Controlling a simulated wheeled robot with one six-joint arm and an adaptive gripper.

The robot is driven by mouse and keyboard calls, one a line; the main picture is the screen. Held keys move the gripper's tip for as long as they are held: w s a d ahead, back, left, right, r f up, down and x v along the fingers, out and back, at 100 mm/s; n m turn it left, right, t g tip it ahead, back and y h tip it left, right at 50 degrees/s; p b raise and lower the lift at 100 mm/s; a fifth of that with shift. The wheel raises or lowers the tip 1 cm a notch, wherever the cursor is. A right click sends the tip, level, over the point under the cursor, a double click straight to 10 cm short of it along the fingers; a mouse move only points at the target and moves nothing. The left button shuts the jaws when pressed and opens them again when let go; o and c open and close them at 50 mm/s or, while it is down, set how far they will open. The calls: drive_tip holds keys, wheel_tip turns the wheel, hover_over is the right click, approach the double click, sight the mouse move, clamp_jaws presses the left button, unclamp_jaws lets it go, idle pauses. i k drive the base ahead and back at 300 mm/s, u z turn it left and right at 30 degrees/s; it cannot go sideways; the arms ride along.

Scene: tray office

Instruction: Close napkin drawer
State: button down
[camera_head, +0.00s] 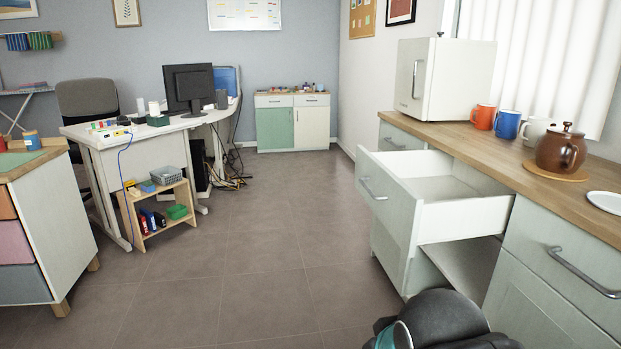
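One drawer (395,201) of the right-hand counter cabinet is pulled far out. It has a pale grey-green front with a metal bar handle (372,189) and white inner sides, and the part of its inside that I see looks empty. I cannot tell from this view whether it is the napkin drawer. A dark rounded part of my arm shows at the bottom edge, in front of the cabinet and below the drawer. My gripper's fingers are not visible.
The wooden countertop (463,147) holds a small white fridge-like box (450,80), several mugs and a brown teapot (561,150). A closed drawer (575,262) with a bar handle is nearer on the right. The tiled floor left of the open drawer is clear. A desk stands further left.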

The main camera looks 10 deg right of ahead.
sight(420, 197)
drive_tip(key=u, duration=0.8)
drive_tip(key=i, duration=1.15)
drive_tip(key=z, duration=1.45)
